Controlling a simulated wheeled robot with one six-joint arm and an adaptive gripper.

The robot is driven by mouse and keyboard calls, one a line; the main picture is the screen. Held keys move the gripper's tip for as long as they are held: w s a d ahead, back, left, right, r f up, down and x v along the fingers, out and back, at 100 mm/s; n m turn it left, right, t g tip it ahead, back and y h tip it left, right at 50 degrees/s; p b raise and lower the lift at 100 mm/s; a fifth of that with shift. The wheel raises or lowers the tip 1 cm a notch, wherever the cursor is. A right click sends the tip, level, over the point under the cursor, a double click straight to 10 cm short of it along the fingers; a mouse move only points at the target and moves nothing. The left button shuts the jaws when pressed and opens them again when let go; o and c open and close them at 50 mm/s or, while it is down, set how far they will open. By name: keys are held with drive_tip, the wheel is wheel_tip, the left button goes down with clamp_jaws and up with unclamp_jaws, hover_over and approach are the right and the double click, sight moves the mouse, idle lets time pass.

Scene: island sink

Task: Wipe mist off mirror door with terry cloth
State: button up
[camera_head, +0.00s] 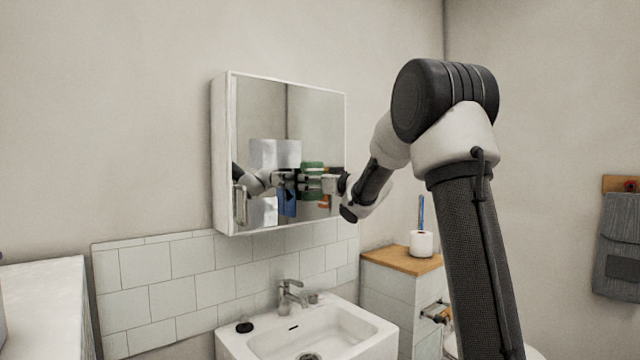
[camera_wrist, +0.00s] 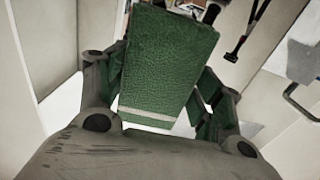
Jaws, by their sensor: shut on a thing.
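The mirror door (camera_head: 262,110) is the front of a white-framed wall cabinet above the sink and looks shut. Pale whitish patches (camera_head: 275,153) show on its lower half; I cannot tell mist from reflection there. My gripper (camera_head: 316,184) is in front of the lower right of the mirror, with its reflection to the left. In the wrist view my gripper (camera_wrist: 158,88) is shut on the green terry cloth (camera_wrist: 165,60), which has a pale stripe near its lower edge. The cloth hides the space between the fingertips. I cannot tell whether it touches the glass.
A white sink (camera_head: 330,335) with a metal tap (camera_head: 290,295) is below the cabinet. A grey towel (camera_head: 618,245) hangs at the far right. Wall space left of the cabinet is clear.

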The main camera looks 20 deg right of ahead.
sight(332, 155)
drive_tip(key=shift+s+a, duration=0.8)
drive_tip(key=shift+a, duration=1.7)
drive_tip(key=shift+s+a, duration=0.85)
drive_tip(key=shift+a, duration=1.65)
drive_tip(key=shift+s+a, duration=0.8)
drive_tip(key=shift+a, duration=1.7)
drive_tip(key=shift+r, duration=4.25)
drive_tip(key=shift+w+d, duration=1.35)
drive_tip(key=shift+d, duration=2.75)
drive_tip(key=shift+w+d, duration=1.4)
drive_tip(key=shift+d, duration=2.75)
drive_tip(key=shift+w+d, duration=1.35)
drive_tip(key=shift+d, duration=2.75)
